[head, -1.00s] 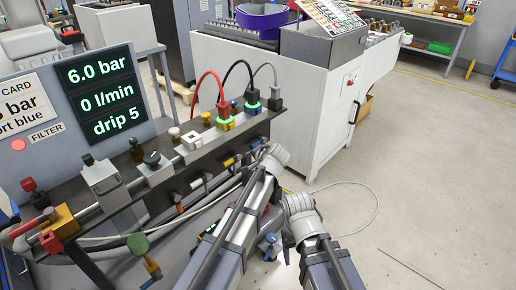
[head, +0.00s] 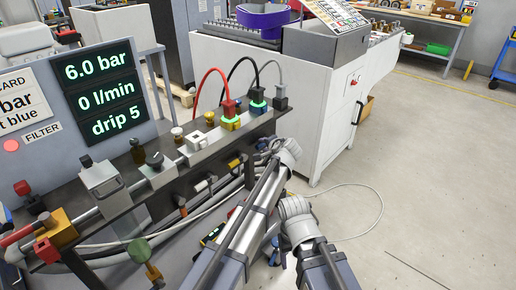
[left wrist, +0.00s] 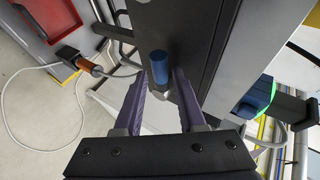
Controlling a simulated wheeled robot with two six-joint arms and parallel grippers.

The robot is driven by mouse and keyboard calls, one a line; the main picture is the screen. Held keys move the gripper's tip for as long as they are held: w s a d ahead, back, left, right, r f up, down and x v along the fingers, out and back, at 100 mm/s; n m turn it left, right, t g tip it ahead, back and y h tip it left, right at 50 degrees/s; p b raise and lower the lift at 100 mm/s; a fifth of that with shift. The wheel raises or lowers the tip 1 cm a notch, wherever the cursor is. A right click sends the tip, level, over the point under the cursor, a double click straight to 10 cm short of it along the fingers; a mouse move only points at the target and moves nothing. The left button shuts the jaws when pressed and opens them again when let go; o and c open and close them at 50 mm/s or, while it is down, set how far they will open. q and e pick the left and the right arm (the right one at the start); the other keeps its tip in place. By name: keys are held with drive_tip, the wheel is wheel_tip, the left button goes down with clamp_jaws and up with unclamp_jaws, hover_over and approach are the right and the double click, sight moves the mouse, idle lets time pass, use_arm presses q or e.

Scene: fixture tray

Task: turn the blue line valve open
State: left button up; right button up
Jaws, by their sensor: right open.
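A blue cylindrical valve handle (left wrist: 159,67) on a short pale stem shows in the left wrist view, against a dark panel. My left gripper (left wrist: 161,76) is open, its two purple fingers on either side of the handle's line with visible gaps. I cannot tell how deep the handle sits between them. In the head view my left gripper (head: 268,146) is at the right end of the dark pipe bench, and the wrist largely hides the handle there. My right gripper (head: 279,243) is lower, open and apart from the bench; its fingers are hard to make out.
The bench (head: 120,205) carries several fittings and coloured knobs. A screen (head: 105,95) reads 6.0 bar, 0 l/min, drip 5. Red, black and grey cables loop above glowing connectors (head: 230,122). A white cabinet (head: 300,100) stands behind. Floor at right is clear except a thin hose.

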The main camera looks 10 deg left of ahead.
use_arm(q)
drive_tip(key=shift+w+a+f, duration=0.2)
drive_tip(key=shift+w+f, duration=0.05)
drive_tip(key=shift+w, duration=0.15)
clamp_jaws()
idle(1.2)
